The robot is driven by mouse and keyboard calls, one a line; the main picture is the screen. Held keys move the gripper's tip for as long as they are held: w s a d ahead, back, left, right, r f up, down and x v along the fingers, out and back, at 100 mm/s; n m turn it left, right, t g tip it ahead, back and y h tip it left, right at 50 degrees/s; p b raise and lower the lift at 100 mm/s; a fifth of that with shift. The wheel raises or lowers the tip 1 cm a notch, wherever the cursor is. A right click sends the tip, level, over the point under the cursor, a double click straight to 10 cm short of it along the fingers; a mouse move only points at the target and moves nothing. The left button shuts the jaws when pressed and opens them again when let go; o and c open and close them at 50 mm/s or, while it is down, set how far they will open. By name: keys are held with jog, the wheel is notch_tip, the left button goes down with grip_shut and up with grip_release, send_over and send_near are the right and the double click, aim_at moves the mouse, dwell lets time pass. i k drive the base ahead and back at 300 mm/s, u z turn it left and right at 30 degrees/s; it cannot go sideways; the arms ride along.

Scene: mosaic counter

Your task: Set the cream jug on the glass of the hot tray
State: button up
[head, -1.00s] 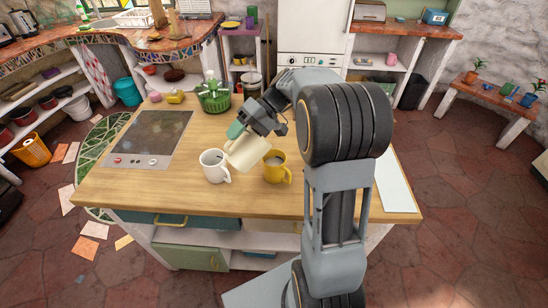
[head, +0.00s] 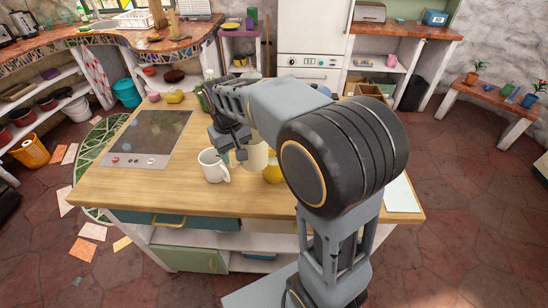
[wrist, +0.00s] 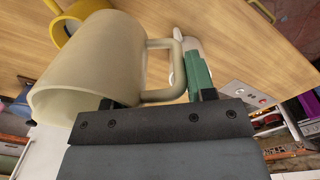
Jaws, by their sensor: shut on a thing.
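The cream jug (head: 257,154) is over the wooden counter, between the white mug and the yellow mug in the head view, partly hidden by my arm. My gripper (head: 236,152) is shut on it. In the wrist view the jug (wrist: 92,68) fills the upper left, and its handle lies between my fingers (wrist: 158,100). I cannot tell whether its base touches the counter. The hot tray (head: 120,160) lies to the left on the counter, its dark glass (head: 150,133) bare. A green piece (wrist: 197,76) shows by my right finger.
The white mug (head: 212,166) stands close left of the jug, and the yellow mug (head: 272,173) close right, partly behind my arm. A green basket (head: 207,97) is mostly hidden behind my arm. The counter's front left is clear.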

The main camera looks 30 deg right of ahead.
aim_at(156, 137)
jog(key=u, duration=0.15)
jog(key=k, duration=0.25)
jog(key=u, duration=1.05)
jog(key=k, duration=1.05)
jog(key=u, duration=0.95)
jog(key=i, duration=2.75)
jog(key=z, duration=1.15)
jog(key=i, duration=0.95)
jog(key=z, duration=1.55)
jog(key=i, duration=0.55)
jog(key=z, duration=0.4)
